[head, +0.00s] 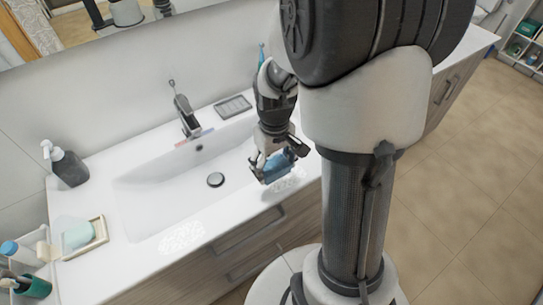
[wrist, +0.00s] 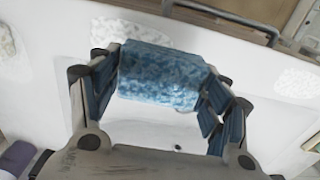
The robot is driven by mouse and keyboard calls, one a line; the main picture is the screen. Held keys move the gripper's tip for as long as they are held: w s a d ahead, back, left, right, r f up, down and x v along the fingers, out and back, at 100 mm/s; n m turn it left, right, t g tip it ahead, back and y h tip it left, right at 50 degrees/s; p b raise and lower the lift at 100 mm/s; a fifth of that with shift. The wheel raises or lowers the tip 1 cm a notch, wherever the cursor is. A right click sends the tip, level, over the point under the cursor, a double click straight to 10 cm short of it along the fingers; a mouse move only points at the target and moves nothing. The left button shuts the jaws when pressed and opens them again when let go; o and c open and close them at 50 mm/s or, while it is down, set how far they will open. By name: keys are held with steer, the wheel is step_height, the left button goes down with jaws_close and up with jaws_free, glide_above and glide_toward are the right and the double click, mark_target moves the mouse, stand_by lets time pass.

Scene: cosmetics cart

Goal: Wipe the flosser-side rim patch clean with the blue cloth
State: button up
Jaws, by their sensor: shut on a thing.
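The blue cloth (head: 279,164) is a soft, mottled bundle held between the fingers of my gripper (head: 270,167). In the wrist view the cloth (wrist: 160,75) spans the gap between the two fingertips. My gripper is over the sink's front right rim. A whitish speckled rim patch (head: 287,182) shows just beside and below the cloth, on the flosser side, partly hidden by the gripper. I cannot tell whether the cloth touches the rim. A second speckled patch (head: 182,237) lies on the front left rim. A blue flosser-like item (head: 261,55) stands behind my arm, mostly hidden.
The white sink (head: 150,190) has a faucet (head: 186,116) at the back and a dark drain. A black tray (head: 233,106) lies right of the faucet. A soap dispenser (head: 68,166) and soap dish (head: 97,236) stand left. Wooden drawers are below the front edge.

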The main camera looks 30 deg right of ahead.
steer(key=shift+s+f, duration=0.1)
steer(key=shift+f, duration=0.15)
step_height(320, 180, down, 6)
steer(key=b, duration=0.5)
steer(key=shift+r, duration=0.15)
steer(key=p, duration=0.2)
glide_above(300, 172)
steer(key=shift+d+r, duration=0.1)
steer(key=shift+r, duration=0.15)
steer(key=shift+f+b, duration=0.8)
steer(key=shift+f, duration=0.1)
stand_by(0.4)
